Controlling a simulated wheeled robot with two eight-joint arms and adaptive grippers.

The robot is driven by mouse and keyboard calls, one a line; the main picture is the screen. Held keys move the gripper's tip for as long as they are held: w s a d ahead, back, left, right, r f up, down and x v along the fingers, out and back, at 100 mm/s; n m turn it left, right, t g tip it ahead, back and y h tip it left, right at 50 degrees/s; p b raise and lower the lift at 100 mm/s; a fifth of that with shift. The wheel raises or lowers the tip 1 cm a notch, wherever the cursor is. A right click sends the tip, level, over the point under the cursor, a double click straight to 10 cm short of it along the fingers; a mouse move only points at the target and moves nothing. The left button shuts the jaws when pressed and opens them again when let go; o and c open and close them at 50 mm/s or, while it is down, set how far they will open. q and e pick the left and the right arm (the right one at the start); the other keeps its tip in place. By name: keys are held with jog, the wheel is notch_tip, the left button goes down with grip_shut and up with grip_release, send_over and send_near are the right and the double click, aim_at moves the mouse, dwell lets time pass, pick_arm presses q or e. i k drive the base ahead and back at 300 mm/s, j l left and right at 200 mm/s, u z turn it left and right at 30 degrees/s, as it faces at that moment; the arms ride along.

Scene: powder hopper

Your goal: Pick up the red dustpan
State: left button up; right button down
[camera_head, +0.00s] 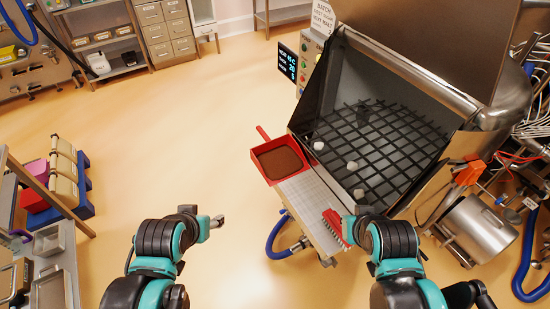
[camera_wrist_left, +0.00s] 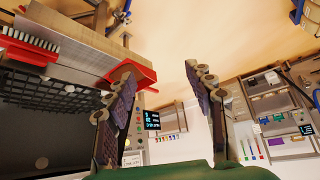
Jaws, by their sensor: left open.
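The red dustpan (camera_head: 255,153) sits at the far end of the perforated metal shelf (camera_head: 312,205) on the hopper's front. Brown powder (camera_head: 280,162) lies in it, and its handle points up and left. In the left wrist view the dustpan (camera_wrist_left: 138,74) shows partly behind one finger. My left gripper (camera_head: 217,221) is left of the shelf, apart from the dustpan; its fingers are spread and empty in the left wrist view (camera_wrist_left: 170,115). My right gripper (camera_head: 347,220) is beside the red brush (camera_head: 333,226) at the shelf's near end; whether it grips the brush is unclear.
The hopper's black grid (camera_head: 385,140) carries a few pale lumps (camera_head: 318,145). A small display (camera_head: 290,66) stands behind the dustpan. A blue hose (camera_head: 277,238) hangs below the shelf. A metal cylinder (camera_head: 478,228) is at right. The floor left of the shelf is clear.

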aim_at(281, 159)
jog(key=z, duration=0.35)
jog(key=i+j+z, duration=0.1)
jog(key=z, duration=0.3)
jog(key=j+z, duration=0.15)
jog(key=z, duration=0.2)
jog(key=i+j+z, duration=0.15)
jog(key=j+z, duration=0.2)
jog(key=j, duration=0.4)
jog(key=j+z, duration=0.4)
jog(key=j, duration=0.95)
